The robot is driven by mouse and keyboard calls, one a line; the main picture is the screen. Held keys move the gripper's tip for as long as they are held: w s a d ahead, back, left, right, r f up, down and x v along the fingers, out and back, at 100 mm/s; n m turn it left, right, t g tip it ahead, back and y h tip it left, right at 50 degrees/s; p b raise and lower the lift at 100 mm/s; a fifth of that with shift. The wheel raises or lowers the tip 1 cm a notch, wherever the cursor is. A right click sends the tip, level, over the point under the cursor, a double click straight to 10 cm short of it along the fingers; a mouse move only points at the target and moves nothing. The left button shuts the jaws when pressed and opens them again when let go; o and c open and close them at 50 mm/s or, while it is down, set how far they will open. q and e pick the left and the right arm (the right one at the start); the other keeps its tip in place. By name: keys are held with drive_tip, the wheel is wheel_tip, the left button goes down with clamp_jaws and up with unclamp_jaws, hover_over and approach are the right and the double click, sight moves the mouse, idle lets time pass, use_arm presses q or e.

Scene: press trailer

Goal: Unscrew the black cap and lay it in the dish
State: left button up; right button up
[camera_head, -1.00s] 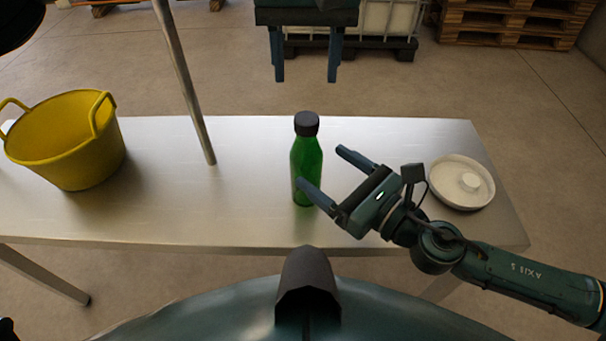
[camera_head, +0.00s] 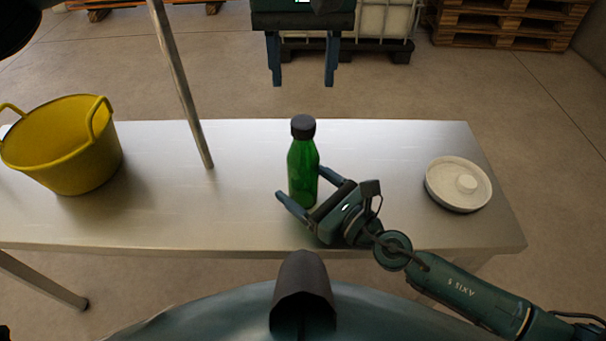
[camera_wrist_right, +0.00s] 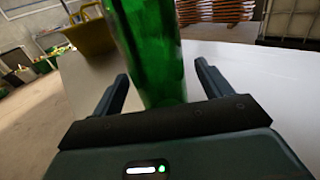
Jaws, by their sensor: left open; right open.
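A green bottle (camera_head: 303,172) stands upright on the metal table, with the black cap (camera_head: 303,127) on its top. The bottle also shows in the right wrist view (camera_wrist_right: 150,50), where its body rises between the open fingers and its top is cut off. My right gripper (camera_head: 303,184) is open, low at the bottle, with a finger to either side and a gap beside the glass. My left gripper (camera_head: 303,82) is open and empty, pointing down above and beyond the cap. The dish (camera_head: 447,193) is a round pale dish at the right end of the table, with a small round knob-like shape inside.
A yellow tub (camera_head: 60,150) with handles stands at the left of the table (camera_head: 230,215). A metal pole (camera_head: 180,85) rises between tub and bottle. Pallets (camera_head: 510,22) stand on the floor behind.

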sight(303, 122)
drive_tip(key=shift+x, duration=1.35)
drive_tip(key=c, duration=1.7)
use_arm(q)
drive_tip(key=m, duration=0.4)
drive_tip(key=shift+s+d, duration=0.1)
use_arm(e)
clamp_jaws()
use_arm(q)
drive_tip(key=m, duration=0.4)
drive_tip(key=shift+m, duration=0.3)
drive_tip(key=shift+f, duration=0.2)
wheel_tip(303, 122, down, 8)
drive_tip(key=shift+r, duration=0.2)
